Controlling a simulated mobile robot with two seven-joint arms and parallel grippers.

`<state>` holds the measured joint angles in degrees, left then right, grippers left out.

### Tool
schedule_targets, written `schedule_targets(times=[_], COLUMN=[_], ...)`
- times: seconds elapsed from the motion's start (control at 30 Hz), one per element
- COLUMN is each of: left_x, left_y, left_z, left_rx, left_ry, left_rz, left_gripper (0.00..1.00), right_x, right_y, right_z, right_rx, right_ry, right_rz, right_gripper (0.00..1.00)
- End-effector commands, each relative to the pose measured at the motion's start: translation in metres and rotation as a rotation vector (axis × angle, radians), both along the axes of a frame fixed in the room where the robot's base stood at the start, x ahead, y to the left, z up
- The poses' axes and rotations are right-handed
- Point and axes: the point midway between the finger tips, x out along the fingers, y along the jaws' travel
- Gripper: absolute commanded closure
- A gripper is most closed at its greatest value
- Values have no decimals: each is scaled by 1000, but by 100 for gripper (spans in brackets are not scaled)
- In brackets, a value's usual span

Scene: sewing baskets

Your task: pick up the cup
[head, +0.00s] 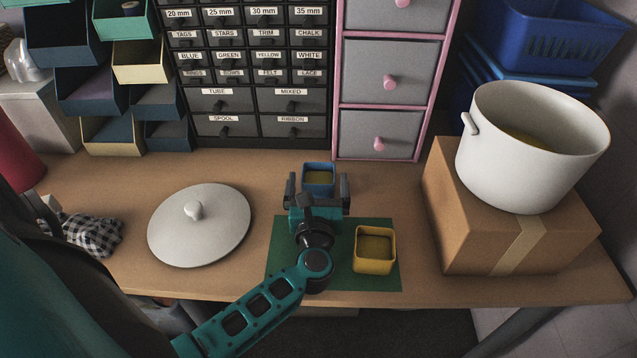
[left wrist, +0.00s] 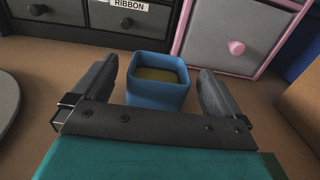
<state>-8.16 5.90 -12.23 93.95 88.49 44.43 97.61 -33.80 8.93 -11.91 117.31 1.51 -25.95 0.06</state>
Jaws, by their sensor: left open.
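A blue square cup (head: 318,177) with something yellowish inside stands upright on the table, just beyond the green mat. In the left wrist view the blue cup (left wrist: 157,88) sits between the two fingers, with gaps showing on both sides. My left gripper (head: 318,184) is open around the cup and does not visibly press on it. It also shows in the left wrist view (left wrist: 156,85). A yellow square cup (head: 374,250) stands on the green mat (head: 337,278), to the right of my left wrist. My right gripper is not in view.
A grey round lid (head: 199,224) lies at the left. A white pot (head: 528,150) stands on a cardboard box (head: 480,243) at the right. Labelled drawers (head: 255,75) and a pink-framed drawer unit (head: 385,80) line the back. A checked cloth (head: 92,235) lies far left.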

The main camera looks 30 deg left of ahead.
Motion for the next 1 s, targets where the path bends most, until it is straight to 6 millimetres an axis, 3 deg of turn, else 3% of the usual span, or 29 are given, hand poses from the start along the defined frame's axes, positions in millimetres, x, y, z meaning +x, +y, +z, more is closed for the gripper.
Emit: schedule_targets(times=[0.13,0.4,0.9,1.0], left_x=[15,17,17,17], left_y=[9,10,10,10], left_z=[0,0,-1,0], left_rx=[1,-1,-1,-1], left_ry=[1,1,1,1], left_rz=[0,0,0,0], left_gripper=[0,0,48,54], right_x=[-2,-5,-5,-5], right_y=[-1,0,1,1], right_z=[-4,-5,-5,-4], right_rx=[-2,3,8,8], right_ry=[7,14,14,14], right_rz=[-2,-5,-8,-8], right_gripper=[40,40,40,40])
